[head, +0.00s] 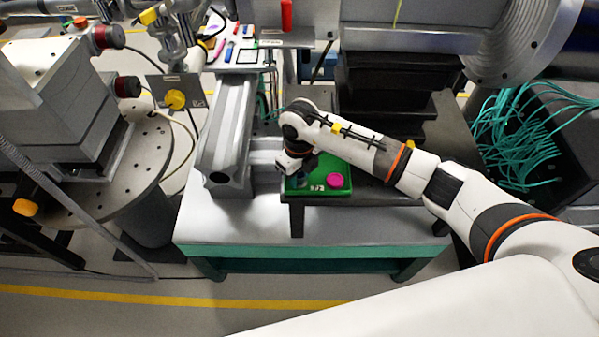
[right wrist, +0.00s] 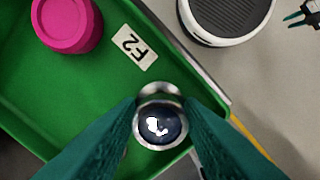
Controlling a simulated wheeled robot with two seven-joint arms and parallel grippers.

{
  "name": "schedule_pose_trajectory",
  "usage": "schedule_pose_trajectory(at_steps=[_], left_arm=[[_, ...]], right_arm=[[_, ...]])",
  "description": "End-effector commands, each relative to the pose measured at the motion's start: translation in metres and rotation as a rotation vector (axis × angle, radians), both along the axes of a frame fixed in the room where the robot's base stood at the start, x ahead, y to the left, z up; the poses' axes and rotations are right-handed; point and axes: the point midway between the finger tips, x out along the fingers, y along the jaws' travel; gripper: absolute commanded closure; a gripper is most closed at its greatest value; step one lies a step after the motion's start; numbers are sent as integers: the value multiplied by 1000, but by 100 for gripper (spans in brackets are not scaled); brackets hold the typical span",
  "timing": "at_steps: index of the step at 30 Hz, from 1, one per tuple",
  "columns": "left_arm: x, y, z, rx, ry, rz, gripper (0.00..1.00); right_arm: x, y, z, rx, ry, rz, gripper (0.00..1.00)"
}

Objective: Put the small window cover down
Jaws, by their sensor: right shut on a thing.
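My right gripper (right wrist: 160,120) is shut on a small round piece with a silver rim and a dark shiny face, which I take as the small window cover (right wrist: 160,128). The teal fingers stand on either side of it, over the edge of the green tray (right wrist: 70,115). In the head view, my right gripper (head: 293,176) is at the tray's left end and the cover is hard to make out. I cannot tell whether the cover touches the tray.
A pink round cap (head: 334,181) sits in the tray beside a white label (right wrist: 134,46). A grey rail (head: 229,135) stands left of the tray. Dark stacked blocks (head: 385,85) rise behind. The pale bench top (head: 350,228) is clear in front.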

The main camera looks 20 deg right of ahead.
Motion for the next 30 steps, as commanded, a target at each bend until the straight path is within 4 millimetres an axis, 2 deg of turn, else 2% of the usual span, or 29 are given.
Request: schedule_pose_trajectory(at_steps=[3,4,6,17,20,30], left_arm=[[0,1,-4,1,0,0,72],[0,1,-4,1,1,0,72],[0,1,-3,1,1,0,72],[0,1,0,1,1,1,72],[0,1,-3,1,1,1,72],[-1,1,-15,1,1,1,72]], right_arm=[[0,0,-4,0,0,0,88],[0,0,-4,0,0,0,64],[0,0,-3,0,0,0,57],[0,0,4,0,-1,0,57],[1,0,18,1,-4,1,57],[1,0,89,0,-4,1,57]])
